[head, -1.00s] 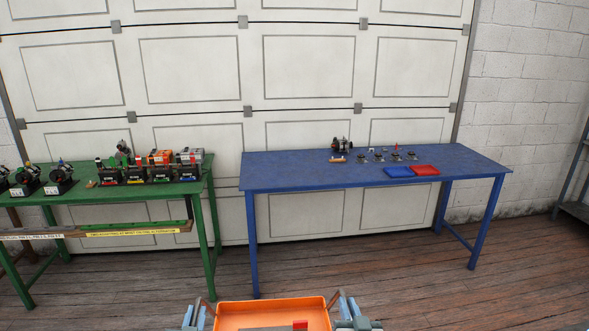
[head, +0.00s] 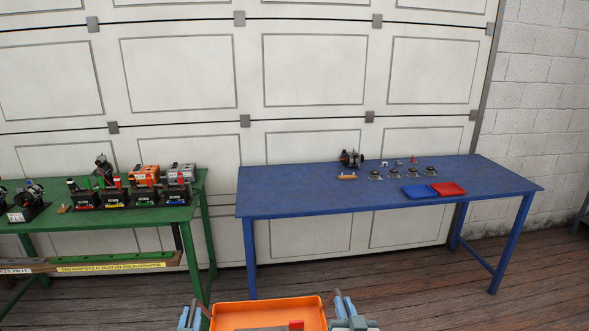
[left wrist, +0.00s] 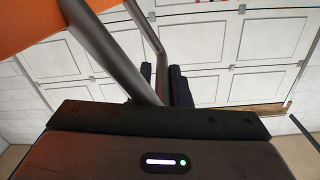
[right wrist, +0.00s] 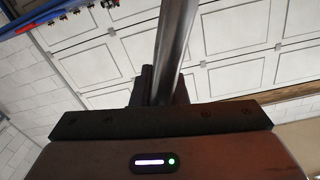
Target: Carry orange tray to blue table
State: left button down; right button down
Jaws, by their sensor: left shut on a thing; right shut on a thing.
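The orange tray (head: 268,313) is at the bottom middle of the head view, cut off by the lower edge. A red item (head: 296,325) and a grey item show inside it. My left gripper (head: 203,308) is shut on the tray's left handle. In the left wrist view its fingers (left wrist: 165,88) close around a grey bar, with the orange tray at the upper left. My right gripper (head: 336,306) is shut on the right handle; its fingers (right wrist: 160,85) close around a grey bar in the right wrist view. The blue table (head: 300,192) stands ahead, apart from the tray.
On the blue table lie a blue tray (head: 419,192), a red tray (head: 448,188), an alternator part (head: 351,158) and several small parts. Its left half is bare. A green table (head: 150,215) with alternators stands at left. Open wooden floor (head: 380,275) lies between.

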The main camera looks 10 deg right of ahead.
aim_at(287, 194)
jog(key=i, duration=0.9)
jog(key=i+l, duration=0.2)
jog(key=i, duration=0.25)
jog(key=i+l, duration=0.2)
jog(key=i, duration=0.25)
jog(key=i+l, duration=0.15)
jog(key=l, duration=0.2)
jog(key=i, duration=0.95)
jog(key=j+u, duration=0.05)
jog(key=j, duration=0.05)
